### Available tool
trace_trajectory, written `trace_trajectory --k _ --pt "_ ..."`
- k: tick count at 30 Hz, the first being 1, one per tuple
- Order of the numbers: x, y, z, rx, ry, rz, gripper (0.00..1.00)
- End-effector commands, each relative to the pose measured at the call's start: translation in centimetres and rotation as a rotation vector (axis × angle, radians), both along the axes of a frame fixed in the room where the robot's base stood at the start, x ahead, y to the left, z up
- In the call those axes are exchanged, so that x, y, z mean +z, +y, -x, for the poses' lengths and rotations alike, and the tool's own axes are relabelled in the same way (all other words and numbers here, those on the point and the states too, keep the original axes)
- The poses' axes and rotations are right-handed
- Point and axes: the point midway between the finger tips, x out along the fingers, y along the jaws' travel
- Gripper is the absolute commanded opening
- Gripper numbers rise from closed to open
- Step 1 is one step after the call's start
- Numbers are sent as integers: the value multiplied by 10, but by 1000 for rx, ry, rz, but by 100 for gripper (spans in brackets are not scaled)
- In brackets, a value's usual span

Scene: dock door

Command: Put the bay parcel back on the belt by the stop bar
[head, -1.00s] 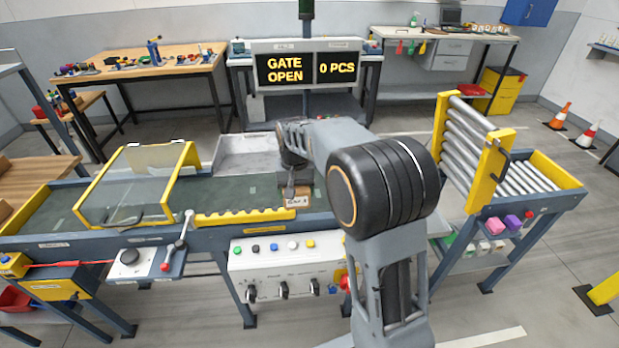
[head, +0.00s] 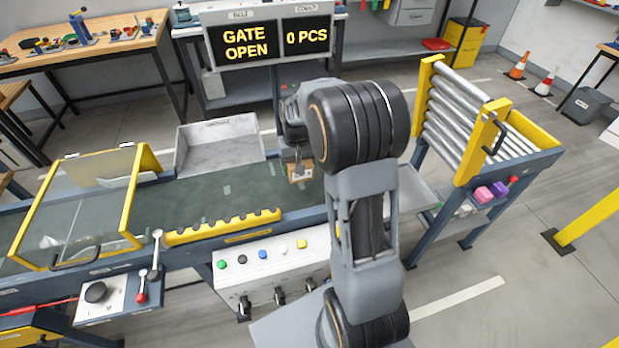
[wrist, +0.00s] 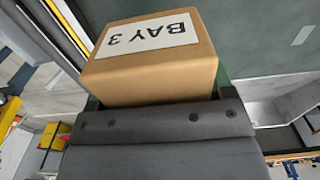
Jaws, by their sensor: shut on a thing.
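The bay parcel is a small brown box; it shows at the right end of the belt in the head view (head: 301,173). In the wrist view the parcel (wrist: 150,58) fills the upper middle, its white label reading "BAY 3". My gripper (head: 297,160) is shut on it, with its dark grey body below the box in the wrist view; the fingertips are mostly hidden. The dark green belt (head: 215,192) runs left from there. A yellow notched bar (head: 222,228) lies along its front edge. I cannot tell whether the parcel touches the belt.
A clear yellow-framed guard (head: 85,205) covers the belt's left part. A grey tray (head: 218,145) stands behind the belt. A raised roller gate (head: 459,120) is at right. The sign (head: 268,42) reads "GATE OPEN, 0 PCS". A button panel (head: 268,265) is in front.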

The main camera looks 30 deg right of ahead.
Motion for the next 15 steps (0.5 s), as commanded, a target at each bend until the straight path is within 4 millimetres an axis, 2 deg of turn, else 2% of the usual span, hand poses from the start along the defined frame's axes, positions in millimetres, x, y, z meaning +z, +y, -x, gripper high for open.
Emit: trace_trajectory --k 1,6,15 --pt "-10 -7 3 -3 5 -1 40" --pt "-28 -22 6 -2 1 0 40" --pt "-45 -36 10 -2 3 -1 40"
